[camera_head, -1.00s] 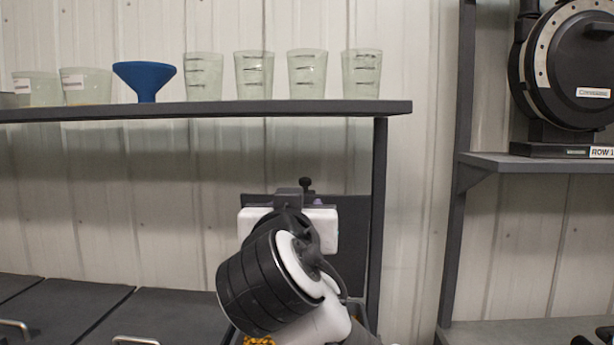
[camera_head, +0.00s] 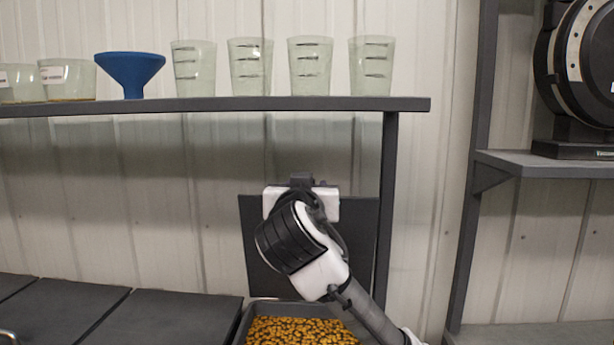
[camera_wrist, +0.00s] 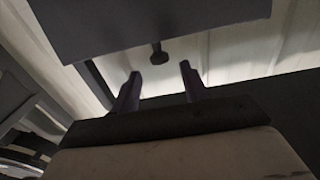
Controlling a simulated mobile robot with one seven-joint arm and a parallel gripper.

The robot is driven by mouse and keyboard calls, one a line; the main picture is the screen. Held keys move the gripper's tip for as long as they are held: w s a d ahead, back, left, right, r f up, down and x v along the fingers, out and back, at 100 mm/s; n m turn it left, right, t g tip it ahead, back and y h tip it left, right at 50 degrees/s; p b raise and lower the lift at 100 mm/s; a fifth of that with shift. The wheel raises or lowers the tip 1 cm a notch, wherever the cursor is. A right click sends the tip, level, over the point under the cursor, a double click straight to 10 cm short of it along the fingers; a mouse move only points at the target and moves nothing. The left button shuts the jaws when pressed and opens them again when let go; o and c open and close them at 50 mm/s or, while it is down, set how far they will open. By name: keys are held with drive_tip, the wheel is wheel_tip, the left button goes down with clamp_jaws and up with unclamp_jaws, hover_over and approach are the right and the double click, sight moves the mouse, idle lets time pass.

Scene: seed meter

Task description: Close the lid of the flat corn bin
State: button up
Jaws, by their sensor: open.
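The flat corn bin (camera_head: 240,325) is at the bottom middle of the head view, open, with orange-yellow corn (camera_head: 300,333) showing inside. Its dark lid (camera_head: 258,262) stands upright behind it, in front of the wall. My gripper is in front of the lid's upper part; its fingers are hidden in the head view. In the wrist view my gripper (camera_wrist: 159,82) is open, with nothing between its two fingers. A dark panel (camera_wrist: 150,22) with a short dark knob (camera_wrist: 158,54) lies beyond the fingertips. I cannot tell for sure whether that panel is the lid.
A shelf (camera_head: 200,105) above the bin carries clear cups (camera_head: 310,67), a blue funnel (camera_head: 131,70) and low tubs. A shelf post (camera_head: 388,200) stands right of the lid. Closed dark lids (camera_head: 165,318) lie to the left. A black round machine (camera_head: 575,70) sits at right.

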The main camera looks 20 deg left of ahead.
drive_tip(key=x, duration=0.3)
drive_tip(key=shift+w+a+p, duration=0.1)
drive_tip(key=shift+w+p, duration=0.2)
drive_tip(key=shift+p, duration=0.1)
clamp_jaws()
